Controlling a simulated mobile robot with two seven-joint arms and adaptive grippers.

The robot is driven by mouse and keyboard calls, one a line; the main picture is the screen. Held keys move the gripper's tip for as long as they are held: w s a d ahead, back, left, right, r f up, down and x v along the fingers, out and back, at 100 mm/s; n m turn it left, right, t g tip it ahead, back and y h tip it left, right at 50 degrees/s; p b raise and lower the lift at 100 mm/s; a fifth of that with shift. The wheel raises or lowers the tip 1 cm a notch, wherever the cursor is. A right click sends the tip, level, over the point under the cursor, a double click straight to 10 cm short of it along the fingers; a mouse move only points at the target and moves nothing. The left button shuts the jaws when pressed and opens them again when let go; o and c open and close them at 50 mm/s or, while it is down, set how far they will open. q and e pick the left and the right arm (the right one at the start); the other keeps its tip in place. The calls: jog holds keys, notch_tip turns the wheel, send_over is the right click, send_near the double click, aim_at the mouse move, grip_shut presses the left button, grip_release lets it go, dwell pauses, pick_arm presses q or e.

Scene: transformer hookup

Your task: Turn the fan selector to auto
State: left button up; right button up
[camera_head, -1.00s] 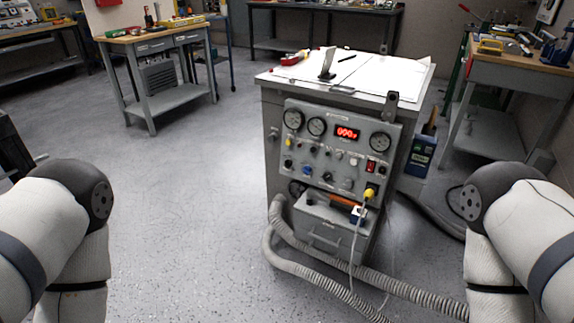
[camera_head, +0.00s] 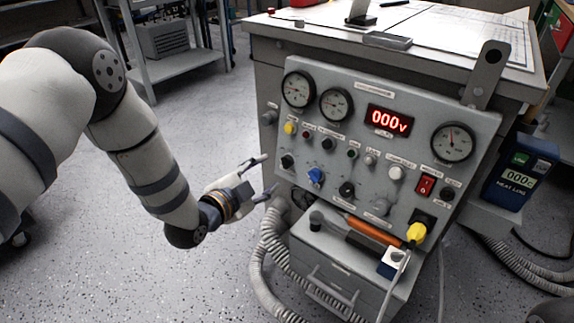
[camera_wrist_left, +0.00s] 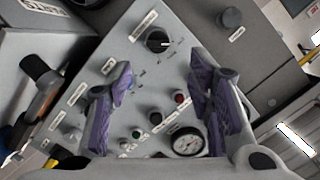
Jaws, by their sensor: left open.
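The grey control panel (camera_head: 390,130) on the cabinet carries several knobs, and their labels are too small to read. A black knob (camera_head: 287,161) is near its left edge, with a blue knob (camera_head: 316,176) and another black knob (camera_head: 347,188) to the right. I cannot tell which is the fan selector. My left gripper (camera_head: 268,175) is open and empty just left of the panel. In the left wrist view, a black knob with a white pointer (camera_wrist_left: 157,40) lies beyond and between the open fingers (camera_wrist_left: 162,95), apart from them. My right gripper is out of view.
Grey hoses (camera_head: 262,260) run down in front of the cabinet below my left gripper. A drawer box (camera_head: 330,262) with an orange-handled tool (camera_head: 373,231) juts out under the panel. A yellow plug (camera_head: 416,233) sits at its lower right.

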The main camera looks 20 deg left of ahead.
aim_at(284, 164)
pick_arm(q)
jog(key=x, duration=0.2)
jog(key=b+x, duration=0.1)
jog(key=x, duration=0.1)
jog(key=b+x, duration=0.1)
jog(key=x, duration=0.2)
jog(key=shift+f, duration=0.3)
jog(key=shift+w+d, duration=0.1)
jog(key=shift+w, duration=0.3)
grip_shut()
